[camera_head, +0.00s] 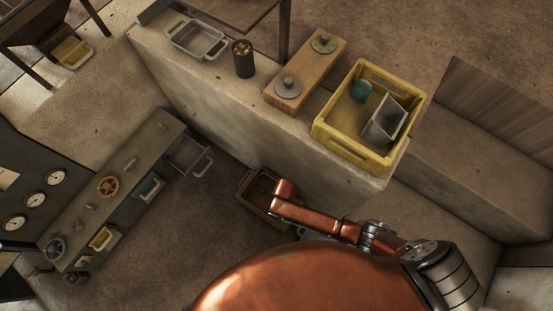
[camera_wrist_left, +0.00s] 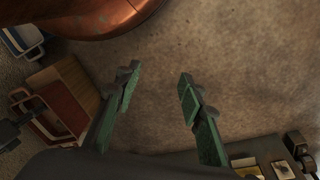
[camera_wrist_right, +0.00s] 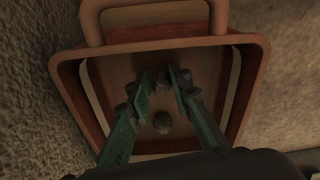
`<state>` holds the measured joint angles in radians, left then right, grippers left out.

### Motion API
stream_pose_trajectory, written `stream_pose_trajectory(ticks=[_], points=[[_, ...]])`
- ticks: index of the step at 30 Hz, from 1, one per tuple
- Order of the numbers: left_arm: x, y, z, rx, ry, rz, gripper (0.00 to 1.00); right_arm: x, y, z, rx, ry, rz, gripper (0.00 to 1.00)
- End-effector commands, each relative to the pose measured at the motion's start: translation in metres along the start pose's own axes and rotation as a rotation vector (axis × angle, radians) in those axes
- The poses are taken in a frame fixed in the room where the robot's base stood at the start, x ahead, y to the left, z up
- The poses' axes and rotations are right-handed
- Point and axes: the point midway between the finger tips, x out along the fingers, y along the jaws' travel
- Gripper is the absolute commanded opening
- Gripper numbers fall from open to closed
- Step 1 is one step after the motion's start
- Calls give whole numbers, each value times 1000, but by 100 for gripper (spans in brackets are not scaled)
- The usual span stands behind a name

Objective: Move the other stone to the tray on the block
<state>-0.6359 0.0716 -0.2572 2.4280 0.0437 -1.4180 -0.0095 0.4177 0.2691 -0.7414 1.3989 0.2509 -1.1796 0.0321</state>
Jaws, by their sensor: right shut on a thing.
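A brown tray (camera_wrist_right: 257,75) with handles fills the right wrist view. It also shows in the head view (camera_head: 245,185) on the floor beside the pale block (camera_head: 240,117). My right gripper (camera_wrist_right: 163,82) is inside this tray, shut on a small dark stone between its fingertips. Another round stone (camera_wrist_right: 162,123) shows nearer the wrist. My right arm hides the gripper in the head view. A grey metal tray (camera_head: 196,40) stands on the far left end of the block and looks empty. My left gripper (camera_wrist_left: 157,95) is open and empty above the floor.
On the block stand a dark cylinder (camera_head: 243,59), a wooden board with two round weights (camera_head: 306,72) and a yellow crate (camera_head: 367,151) holding a green object and a metal container. A workbench with valves (camera_head: 110,190) stands at the left. Open floor lies between.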

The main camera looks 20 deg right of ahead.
Motion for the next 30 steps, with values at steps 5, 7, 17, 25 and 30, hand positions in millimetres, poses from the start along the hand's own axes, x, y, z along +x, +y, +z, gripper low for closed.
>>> stream_pose_trajectory(ticks=[5,7,17,25,30], points=[[2,0,-1,0,4,2,36,4,0,1,0,-1,0,0],[2,0,-1,1,6,2,36,3,0,1,0,-1,0,23],[2,0,-1,0,4,2,36,3,0,1,0,-1,0,37],[-5,-1,1,0,-5,-5,36,-8,0,-1,0,2,1,37],[-26,-15,21,-15,-91,-48,36,-38,2,-2,0,5,4,37]])
